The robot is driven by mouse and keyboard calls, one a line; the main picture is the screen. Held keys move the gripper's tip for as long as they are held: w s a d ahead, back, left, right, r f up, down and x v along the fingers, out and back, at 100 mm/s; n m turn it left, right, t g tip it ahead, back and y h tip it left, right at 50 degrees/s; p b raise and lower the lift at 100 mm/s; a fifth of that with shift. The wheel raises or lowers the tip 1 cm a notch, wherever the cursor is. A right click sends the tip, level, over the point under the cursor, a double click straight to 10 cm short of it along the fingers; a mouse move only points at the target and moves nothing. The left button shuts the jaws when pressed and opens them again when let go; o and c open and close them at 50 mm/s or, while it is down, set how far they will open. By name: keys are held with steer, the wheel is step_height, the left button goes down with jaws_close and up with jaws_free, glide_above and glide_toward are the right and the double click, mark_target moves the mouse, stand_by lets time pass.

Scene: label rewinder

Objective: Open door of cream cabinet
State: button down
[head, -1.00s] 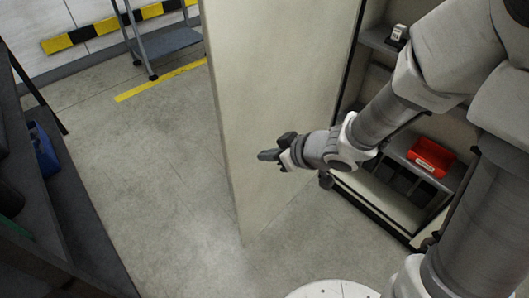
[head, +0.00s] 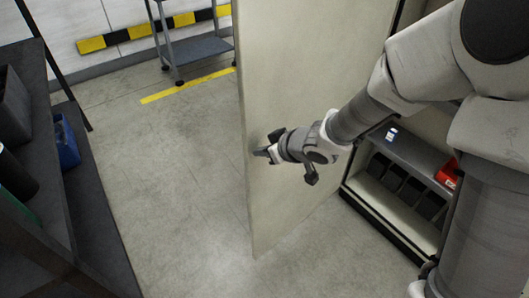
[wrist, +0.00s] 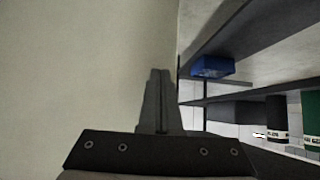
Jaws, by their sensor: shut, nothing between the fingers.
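The cream cabinet's door (head: 315,75) stands swung out from the cabinet, its free edge toward the left in the head view. It also fills the left of the wrist view (wrist: 75,70). The cabinet (head: 385,195) is open behind my arm on the right, with its lower shelves showing. My gripper (head: 262,153) is shut and empty, beside the inner face of the door near its free edge. In the wrist view the closed fingers (wrist: 155,95) point along the door face. I cannot tell whether they touch it.
A red bin (head: 447,173) sits on a cabinet shelf, above several dark bins. A dark rack with a blue bin (head: 67,143) stands at the left. A grey cart (head: 195,48) stands at the back. The floor (head: 170,190) between rack and door is clear.

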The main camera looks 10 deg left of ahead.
steer(key=w+a+m+t+h+b, duration=0.1)
steer(key=w+a+m+b, duration=0.2)
steer(key=w+a, duration=1.3)
steer(key=a+b, duration=0.2)
steer(key=b, duration=0.1)
steer(key=shift+w+a+t+h, duration=0.2)
steer(key=shift+w+t+h, duration=0.2)
steer(key=shift+s+d, duration=0.1)
steer(key=shift+s, duration=0.05)
